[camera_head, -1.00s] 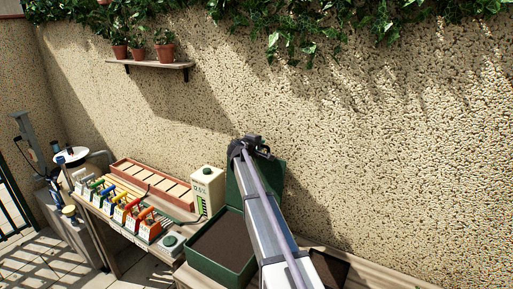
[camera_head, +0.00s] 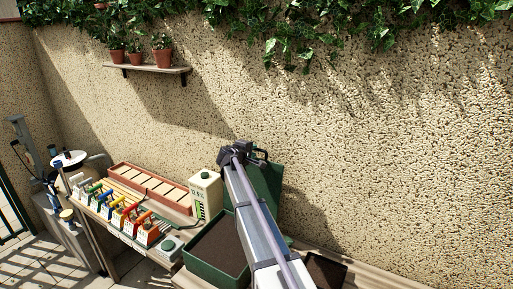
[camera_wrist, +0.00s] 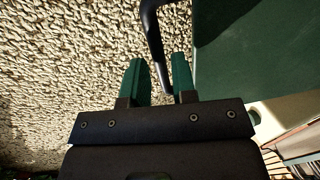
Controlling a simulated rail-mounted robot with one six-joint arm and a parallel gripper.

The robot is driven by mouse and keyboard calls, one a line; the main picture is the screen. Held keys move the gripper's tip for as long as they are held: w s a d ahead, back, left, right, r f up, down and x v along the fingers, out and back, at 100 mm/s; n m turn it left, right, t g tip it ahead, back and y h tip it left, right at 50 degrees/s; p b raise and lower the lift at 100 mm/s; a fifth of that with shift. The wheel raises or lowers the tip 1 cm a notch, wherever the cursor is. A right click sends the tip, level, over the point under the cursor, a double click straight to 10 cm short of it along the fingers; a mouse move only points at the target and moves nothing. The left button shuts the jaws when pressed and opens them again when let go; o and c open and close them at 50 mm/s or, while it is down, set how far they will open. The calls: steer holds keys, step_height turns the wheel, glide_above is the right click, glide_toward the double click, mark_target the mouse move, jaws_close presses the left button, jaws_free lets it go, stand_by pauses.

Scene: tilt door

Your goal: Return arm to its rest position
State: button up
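My gripper (camera_head: 236,150) is at the far end of my arm, in front of the wall and at the upper left of the raised green lid (camera_head: 268,182). In the wrist view its two green fingers (camera_wrist: 158,76) stand apart. A black bar-shaped handle (camera_wrist: 153,38) runs down into the gap between them, apparently without being gripped; its depth relative to the fingers is unclear. The handle also shows beside my gripper in the head view (camera_head: 262,155). The lid fills the right of the wrist view (camera_wrist: 255,50). My arm hides part of the lid.
A green box of dark soil (camera_head: 218,248) stands below the lid, with a cream canister (camera_head: 206,193) left of it. A pot shelf (camera_head: 148,68) hangs on the wall, which rises close behind.

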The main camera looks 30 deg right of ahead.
steer(key=v, duration=0.5)
steer(key=shift+p, duration=0.4)
steer(key=s+a+f+m+g+y+b, duration=0.2)
steer(key=s+a+f+y+b, duration=0.2)
steer(key=s, duration=0.9)
steer(key=s+a+f+m+g+y+b, duration=0.2)
steer(key=s+a+f+g+y+b, duration=0.1)
steer(key=s+a+f+b, duration=0.4)
steer(key=s+a+f+m+g+y+b, duration=0.2)
steer(key=s+a+f+y+b, duration=0.3)
steer(key=s+a+f, duration=0.5)
steer(key=s+f+g, duration=0.1)
steer(key=s+f, duration=0.7)
steer(key=s, duration=0.1)
steer(key=shift+a+m+b, duration=0.2)
steer(key=shift+m+b, duration=0.15)
steer(key=shift+m, duration=0.05)
steer(key=shift+w, duration=0.1)
